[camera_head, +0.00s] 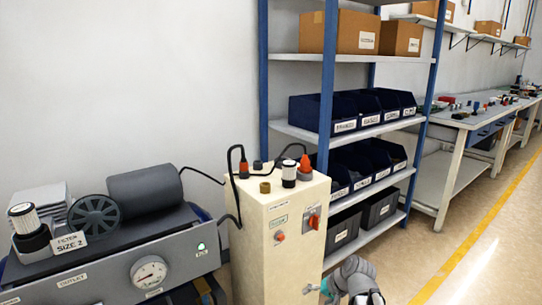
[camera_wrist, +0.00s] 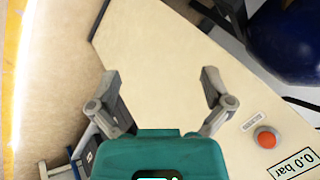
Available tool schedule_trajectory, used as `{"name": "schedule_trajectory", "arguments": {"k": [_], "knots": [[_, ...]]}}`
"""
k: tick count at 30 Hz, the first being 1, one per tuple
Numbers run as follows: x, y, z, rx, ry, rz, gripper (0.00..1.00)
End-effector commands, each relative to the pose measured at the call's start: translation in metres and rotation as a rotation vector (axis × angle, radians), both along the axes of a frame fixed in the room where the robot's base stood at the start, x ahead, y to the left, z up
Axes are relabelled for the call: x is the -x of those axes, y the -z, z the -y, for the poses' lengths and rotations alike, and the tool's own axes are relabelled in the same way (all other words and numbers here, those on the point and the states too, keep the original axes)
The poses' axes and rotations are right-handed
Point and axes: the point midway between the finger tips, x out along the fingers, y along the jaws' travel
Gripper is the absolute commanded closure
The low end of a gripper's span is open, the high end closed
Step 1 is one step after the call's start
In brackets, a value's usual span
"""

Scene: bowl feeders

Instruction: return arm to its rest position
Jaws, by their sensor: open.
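My gripper (camera_wrist: 161,78) is open in the wrist view, its two grey fingers spread wide. Nothing shows between them except the plain cream surface of a cabinet (camera_wrist: 165,40) beyond. In the head view my gripper (camera_head: 312,288) is small, at the bottom edge, just right of the cream cabinet (camera_head: 250,250). Its teal body and a grey arm part show there. The rest of the arm is cut off by the frame, and whether the fingers touch the cabinet cannot be told.
The cabinet carries red buttons, a black cable and small cylinders on top. A machine with a pressure gauge (camera_head: 149,272) stands at left. A blue-post shelf (camera_head: 328,90) with dark bins stands behind the cabinet. A workbench (camera_head: 450,122) lines the right. Floor (camera_head: 420,240) is clear at lower right.

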Motion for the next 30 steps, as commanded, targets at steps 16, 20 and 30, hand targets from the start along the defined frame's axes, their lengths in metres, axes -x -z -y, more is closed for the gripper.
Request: {"name": "schedule_trajectory", "arguments": {"k": [16,20,30], "knots": [[0.067,0.013,0.026,0.461,-0.159,-0.209,0.0],[0.076,0.011,0.032,0.529,-0.173,-0.239,0.0],[0.078,-0.018,0.035,0.549,-0.176,-0.249,0.0]]}}
